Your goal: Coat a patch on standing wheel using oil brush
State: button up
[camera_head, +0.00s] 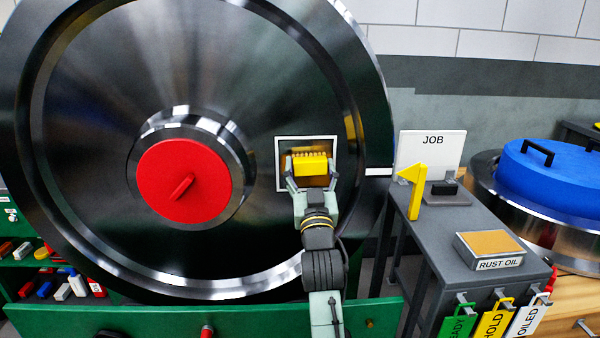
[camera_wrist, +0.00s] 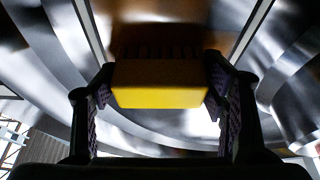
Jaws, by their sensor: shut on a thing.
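The large dark steel wheel (camera_head: 90,110) stands upright and fills the left of the head view, with a red hub cap (camera_head: 183,181). A white square outline (camera_head: 306,138) marks a patch on the wheel's face, right of the hub. Brownish colour shows inside the outline around the brush. My gripper (camera_head: 312,172) is shut on the yellow oil brush (camera_head: 311,164), which is in front of the patch. In the wrist view the brush (camera_wrist: 160,85) sits between both fingers, its dark bristles toward the brown patch (camera_wrist: 155,38). Whether the bristles touch the wheel I cannot tell.
A grey stand (camera_head: 455,238) at right holds a RUST OIL box (camera_head: 490,250), a yellow flag-like piece (camera_head: 414,190) and a JOB sign (camera_head: 431,155). Green READY, yellow HOLD and white OILED tags (camera_head: 527,320) hang in front. A blue-lidded drum (camera_head: 555,180) stands far right.

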aim_at(280, 151)
jog(key=shift+d+r+b, duration=0.1)
jog(key=shift+d+r, duration=0.25)
jog(key=shift+d, duration=0.5)
jog(key=shift+d+r+b, duration=0.15)
jog(key=shift+d+r, duration=0.15)
jog(key=shift+d, duration=0.55)
jog(key=shift+d+r+b, duration=0.1)
jog(key=shift+d+r, duration=0.25)
jog(key=shift+d, duration=0.5)
jog(key=shift+a+f+p, duration=0.1)
jog(key=shift+a+p, duration=1.2)
jog(key=shift+a, duration=4.5)
jog(key=shift+s, duration=3)
jog(key=s, duration=0.3)
